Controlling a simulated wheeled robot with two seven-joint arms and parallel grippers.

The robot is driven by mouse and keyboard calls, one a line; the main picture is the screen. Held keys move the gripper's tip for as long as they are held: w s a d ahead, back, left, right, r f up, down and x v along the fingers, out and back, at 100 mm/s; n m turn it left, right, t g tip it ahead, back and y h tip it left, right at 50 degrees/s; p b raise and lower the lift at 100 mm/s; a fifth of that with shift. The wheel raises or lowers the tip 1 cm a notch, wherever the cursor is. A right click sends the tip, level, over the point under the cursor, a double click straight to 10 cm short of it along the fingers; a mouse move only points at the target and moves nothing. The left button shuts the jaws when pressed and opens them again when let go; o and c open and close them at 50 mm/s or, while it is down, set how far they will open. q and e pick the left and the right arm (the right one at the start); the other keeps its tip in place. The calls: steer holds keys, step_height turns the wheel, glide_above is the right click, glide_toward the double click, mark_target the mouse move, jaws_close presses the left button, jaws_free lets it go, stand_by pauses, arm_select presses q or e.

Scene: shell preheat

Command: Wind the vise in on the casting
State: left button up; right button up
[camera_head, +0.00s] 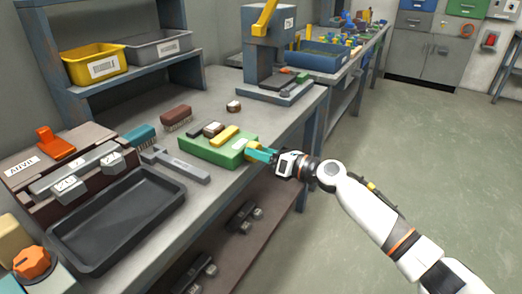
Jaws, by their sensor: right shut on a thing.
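A low green block-shaped fixture (209,152), which looks like the vise, sits at the bench's right edge. A yellow bar (226,135) lies across its top, and a small brown and white piece (212,129) is at its back edge. I cannot tell which part is the casting. A yellow handle (252,154) sticks out of the green fixture's right end. My right gripper (262,156), with teal fingers, is shut on this handle; the fingers hide part of it. My left gripper is not in view.
A black tray (75,247), a grey T-shaped tool (181,166), a teal brush (139,136) and a brown brush (176,117) lie on the bench. A brown unit (28,198) stands left, a grey press (263,62) behind. The floor at right is clear.

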steer(key=shift+f, duration=0.1)
steer(key=o, duration=1)
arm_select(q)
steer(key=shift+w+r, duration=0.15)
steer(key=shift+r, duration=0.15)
arm_select(e)
steer(key=v, duration=1.2)
